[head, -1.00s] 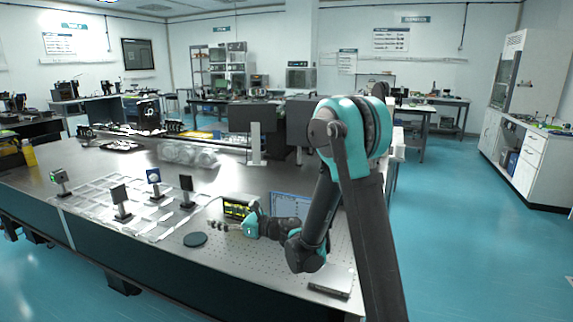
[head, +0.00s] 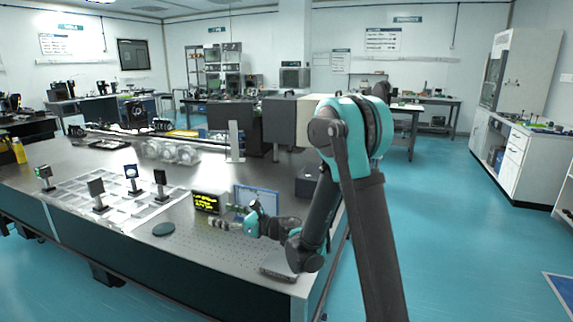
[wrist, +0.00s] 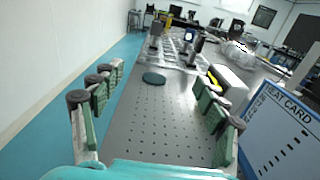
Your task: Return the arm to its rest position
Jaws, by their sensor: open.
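My gripper (head: 212,222) is over the right part of the perforated metal table (head: 215,258), fingers pointing left toward a dark round disc (head: 164,229). In the wrist view my gripper (wrist: 158,82) has its green-padded fingers spread wide, with only bare tabletop between them. The disc (wrist: 154,78) lies flat on the table beyond the fingertips. My arm is bent, reaching down from the upper link to the gripper.
A yellow-lit display box (head: 207,202) and a blue-bordered card (head: 256,200) stand close behind my gripper. The card (wrist: 285,130) is near the right finger. A flat grey device (head: 279,265) lies by the table's front corner.

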